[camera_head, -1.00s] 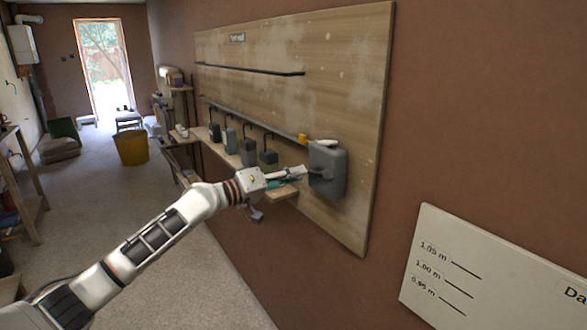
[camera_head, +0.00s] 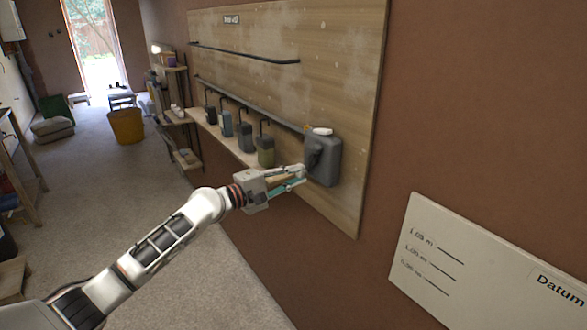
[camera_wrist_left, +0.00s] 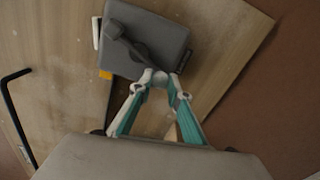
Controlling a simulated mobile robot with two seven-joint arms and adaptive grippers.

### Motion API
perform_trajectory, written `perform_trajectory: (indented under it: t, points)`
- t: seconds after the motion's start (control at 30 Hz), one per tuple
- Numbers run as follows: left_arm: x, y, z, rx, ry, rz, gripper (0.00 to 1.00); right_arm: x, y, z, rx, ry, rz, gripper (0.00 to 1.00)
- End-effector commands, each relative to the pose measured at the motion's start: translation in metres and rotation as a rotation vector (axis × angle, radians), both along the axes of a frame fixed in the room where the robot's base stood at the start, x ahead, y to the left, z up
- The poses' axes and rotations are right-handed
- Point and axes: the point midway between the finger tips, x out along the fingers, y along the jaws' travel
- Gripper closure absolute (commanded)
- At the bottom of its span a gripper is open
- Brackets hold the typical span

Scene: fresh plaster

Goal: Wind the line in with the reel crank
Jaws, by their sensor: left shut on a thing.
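The reel (camera_head: 328,163) is a grey box with rounded corners on the wooden board; it also shows at the top of the left wrist view (camera_wrist_left: 165,30). Its dark crank (camera_head: 313,157) is on the reel's face, and in the left wrist view the crank arm (camera_wrist_left: 128,44) slants from a round hub down to my fingertips. My left gripper (camera_head: 303,173), with teal fingers, is shut on the crank's handle end at the reel's lower left; its fingertips (camera_wrist_left: 160,80) hide most of the grip. No line can be made out. My right gripper is out of view.
The wooden board (camera_head: 340,60) on the brown wall carries dark rails and a ledge (camera_head: 235,148) with several small containers left of the reel. A white datum board (camera_head: 480,270) is at lower right. A yellow bucket (camera_head: 126,126) stands on the open floor behind.

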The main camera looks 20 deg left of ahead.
Motion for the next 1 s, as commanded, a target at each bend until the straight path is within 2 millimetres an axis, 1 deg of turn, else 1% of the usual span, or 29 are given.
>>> perform_trajectory:
  t: [0.1, 0.2, 0.37, 0.77, 0.8, 0.83, 1.0]
  points:
    - [-0.0011, -0.0011, -0.0004, -0.038, 0.030, 0.001, 1.00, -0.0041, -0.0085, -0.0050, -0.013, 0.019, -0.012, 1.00]
    - [-0.0019, -0.0020, -0.0013, -0.059, 0.046, 0.001, 1.00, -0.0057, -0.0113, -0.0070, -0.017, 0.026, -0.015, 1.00]
    - [-0.0025, -0.0028, -0.0019, -0.076, 0.059, 0.001, 1.00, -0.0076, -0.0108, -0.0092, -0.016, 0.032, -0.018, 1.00]
    - [-0.0028, -0.0033, -0.0027, -0.078, 0.062, 0.000, 1.00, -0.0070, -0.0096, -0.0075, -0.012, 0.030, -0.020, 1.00]
    - [-0.0028, -0.0033, -0.0027, -0.078, 0.062, 0.000, 0.72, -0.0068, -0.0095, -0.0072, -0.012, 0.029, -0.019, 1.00]
    - [-0.0028, -0.0033, -0.0027, -0.078, 0.062, 0.000, 0.66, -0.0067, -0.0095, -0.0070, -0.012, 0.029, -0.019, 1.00]
    - [-0.0029, -0.0034, -0.0024, -0.078, 0.061, 0.000, 0.66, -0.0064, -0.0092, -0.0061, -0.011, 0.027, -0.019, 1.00]
